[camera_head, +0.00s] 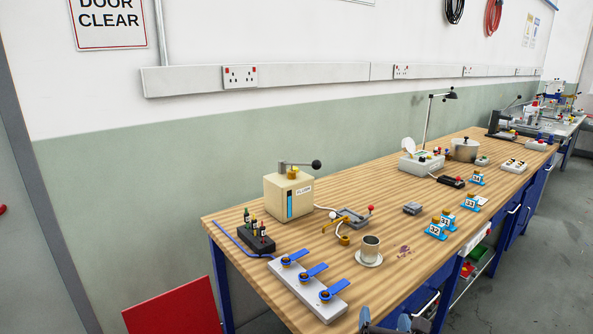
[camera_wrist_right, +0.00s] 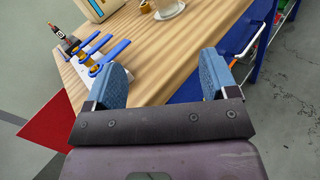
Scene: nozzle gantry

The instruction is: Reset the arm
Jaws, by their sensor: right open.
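My right gripper (camera_head: 384,322) shows at the bottom edge of the head view, at the near end of the wooden bench (camera_head: 385,235). In the right wrist view its two blue fingers (camera_wrist_right: 164,72) are spread wide apart with nothing between them. The bench edge shows beyond the fingers. A cream box (camera_head: 289,197) with a lever and black knob (camera_head: 316,165) stands on the bench, well away from the gripper. My left gripper is not in view.
A white plate with several blue-handled valves (camera_head: 307,289) lies at the near left bench end. A cup on a saucer (camera_head: 370,248) and blue numbered blocks (camera_head: 434,229) stand farther back. A red panel (camera_head: 172,308) is at lower left. Open floor lies right.

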